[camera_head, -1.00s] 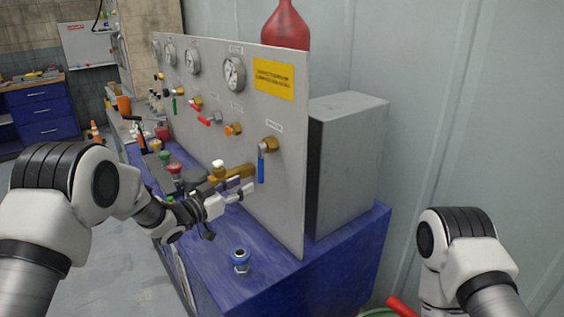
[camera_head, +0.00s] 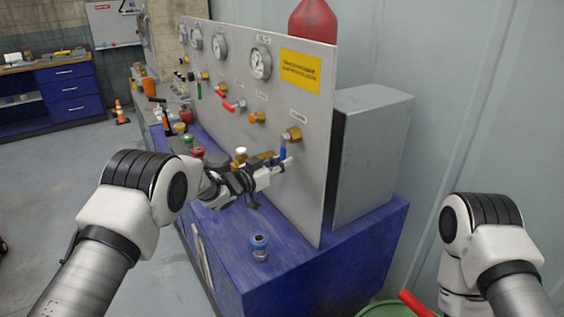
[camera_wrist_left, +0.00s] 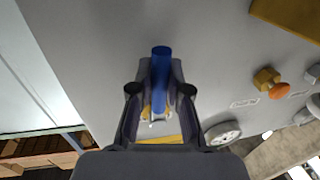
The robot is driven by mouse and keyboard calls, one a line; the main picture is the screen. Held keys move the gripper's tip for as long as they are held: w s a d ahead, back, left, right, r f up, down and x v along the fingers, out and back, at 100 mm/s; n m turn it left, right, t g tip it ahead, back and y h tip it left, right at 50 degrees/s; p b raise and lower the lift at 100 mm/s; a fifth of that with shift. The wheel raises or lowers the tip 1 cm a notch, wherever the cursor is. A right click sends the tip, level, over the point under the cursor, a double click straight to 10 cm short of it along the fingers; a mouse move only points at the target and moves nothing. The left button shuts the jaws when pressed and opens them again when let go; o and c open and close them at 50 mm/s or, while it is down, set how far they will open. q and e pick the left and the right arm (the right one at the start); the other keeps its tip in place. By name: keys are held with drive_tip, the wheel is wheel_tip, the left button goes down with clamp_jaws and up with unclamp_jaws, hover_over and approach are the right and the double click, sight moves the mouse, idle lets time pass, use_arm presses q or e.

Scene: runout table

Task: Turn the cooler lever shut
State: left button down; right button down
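The cooler lever is likely the blue lever (camera_head: 283,154), hanging below a brass valve fitting (camera_head: 293,134) on the grey upright panel; its label is too small to read. My left gripper (camera_head: 287,164) is at the lower part of this lever, in front of the panel. In the left wrist view, the blue lever (camera_wrist_left: 161,66) lies between the two fingers of my left gripper (camera_wrist_left: 163,88). The fingers look parted, with a small gap on the right side; firm contact is not clear. My right gripper is out of view; only my right arm shows.
The panel (camera_head: 312,186) stands on a blue bench (camera_head: 310,262) with a grey box (camera_head: 372,150) behind it. A red-handled valve (camera_head: 234,105) and orange knob (camera_head: 257,118) are further left.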

use_arm(q)
drive_tip(key=shift+w+f+b, duration=0.1)
drive_tip(key=shift+f+b, duration=0.05)
drive_tip(key=shift+b, duration=0.4)
drive_tip(key=m+b, duration=0.1)
drive_tip(key=b, duration=0.1)
drive_tip(key=w+a+m+b, duration=0.1)
drive_tip(key=m+b, duration=0.1)
drive_tip(key=b, duration=0.1)
drive_tip(key=w+m+h+b, duration=0.1)
drive_tip(key=m+b, duration=0.1)
drive_tip(key=shift+w+a+r+b, duration=0.1)
drive_tip(key=shift+a+r+b, duration=0.1)
drive_tip(key=shift+a+b, duration=0.2)
drive_tip(key=shift+w+a+r+m+t+b, duration=0.2)
drive_tip(key=shift+w+r+m+t+b, duration=0.15)
drive_tip(key=shift+m+b, duration=0.5)
drive_tip(key=shift+w+a+r+m+h, duration=0.1)
drive_tip(key=shift+w+r+m+h, duration=0.1)
drive_tip(key=shift+r+m+h, duration=0.2)
